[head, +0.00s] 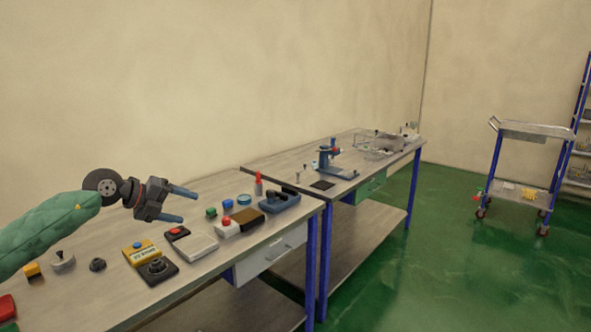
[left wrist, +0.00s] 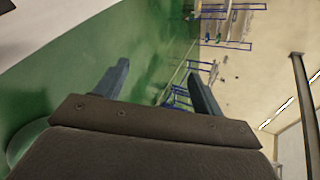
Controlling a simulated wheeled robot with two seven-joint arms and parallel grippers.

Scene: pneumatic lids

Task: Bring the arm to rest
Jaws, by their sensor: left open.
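My left gripper (head: 180,203) is open and empty, raised above the near workbench in the head view. Its arm, in a green quilted sleeve, comes in from the left edge. The two blue fingers point to the right and stand apart. In the left wrist view the left gripper (left wrist: 158,88) shows its fingers spread with nothing between them. Beyond them are green floor and, farther off, blue table frames. My right gripper is not in view.
The near workbench (head: 130,300) carries several button boxes, a yellow box (head: 142,252), a white box (head: 198,247) and a blue device (head: 280,202). A second workbench (head: 290,162) holds a blue press (head: 330,160). A trolley (head: 535,131) stands at right on open green floor.

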